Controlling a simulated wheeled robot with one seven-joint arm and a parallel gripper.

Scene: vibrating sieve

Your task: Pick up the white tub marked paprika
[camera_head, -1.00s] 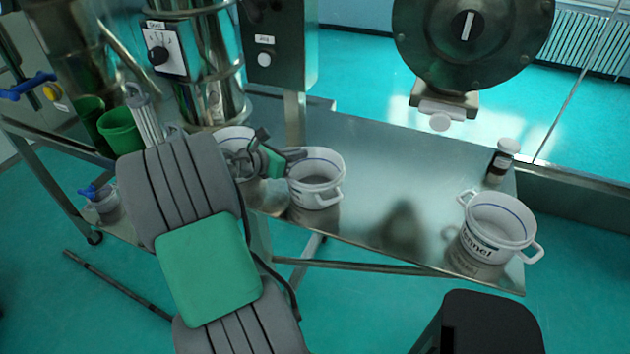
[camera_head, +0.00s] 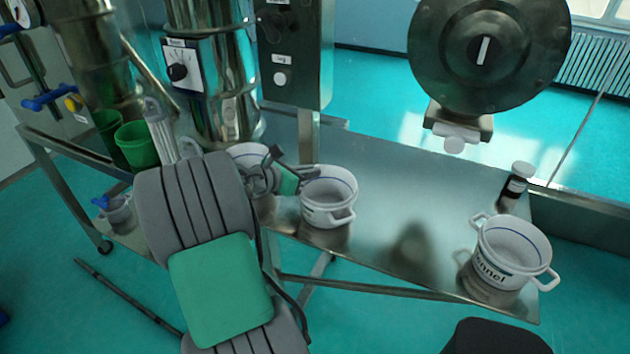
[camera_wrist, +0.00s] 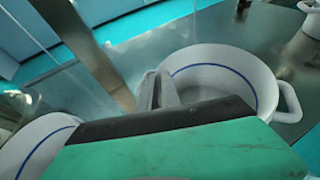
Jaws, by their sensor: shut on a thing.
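A white tub (camera_head: 328,212) with a blue line inside its rim is on the steel table, near the middle of the head view. No label on it can be read. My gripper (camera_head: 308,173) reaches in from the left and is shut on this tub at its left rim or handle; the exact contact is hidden. In the wrist view, my gripper's fingers (camera_wrist: 163,92) overlap the near-left side of the tub (camera_wrist: 268,75). The tub looks upright and empty, and I cannot tell whether it is lifted.
A second white tub (camera_head: 247,152) sits close behind my gripper, partly hidden. A tub lettered "nnel" (camera_head: 515,255) and a dark bottle with white cap (camera_head: 515,186) stand at the right. A green cup (camera_head: 137,148) is at the left. The table (camera_head: 400,185) between is clear.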

